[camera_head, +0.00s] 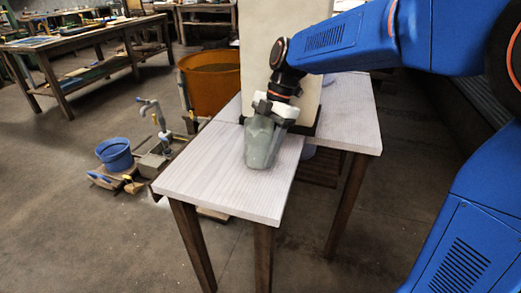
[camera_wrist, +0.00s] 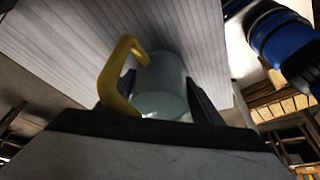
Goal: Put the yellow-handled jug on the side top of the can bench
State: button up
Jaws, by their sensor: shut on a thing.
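The jug (camera_head: 262,148) is grey-green in the head view, roughly upright, over the front part of the pale side top (camera_head: 215,180) of the can bench. Whether its base touches the boards, I cannot tell. My gripper (camera_head: 274,108) is shut on the jug from above. In the wrist view the jug (camera_wrist: 163,80) sits between the two dark fingers (camera_wrist: 155,105), and its yellow handle (camera_wrist: 115,72) curves out on the left. The handle is hidden in the head view.
A tall cream block (camera_head: 252,50) stands on the bench just behind the jug. An orange tub (camera_head: 210,85) stands behind left. A blue bucket (camera_head: 114,154) and a tap stand (camera_head: 158,125) are on the floor at left. The side top's left part is clear.

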aim_at(269, 125)
jog(key=shift+f, duration=0.25)
jog(key=shift+f, duration=0.1)
jog(key=o, duration=1.5)
jog(key=shift+v, duration=3.85)
jog(key=shift+a, duration=0.1)
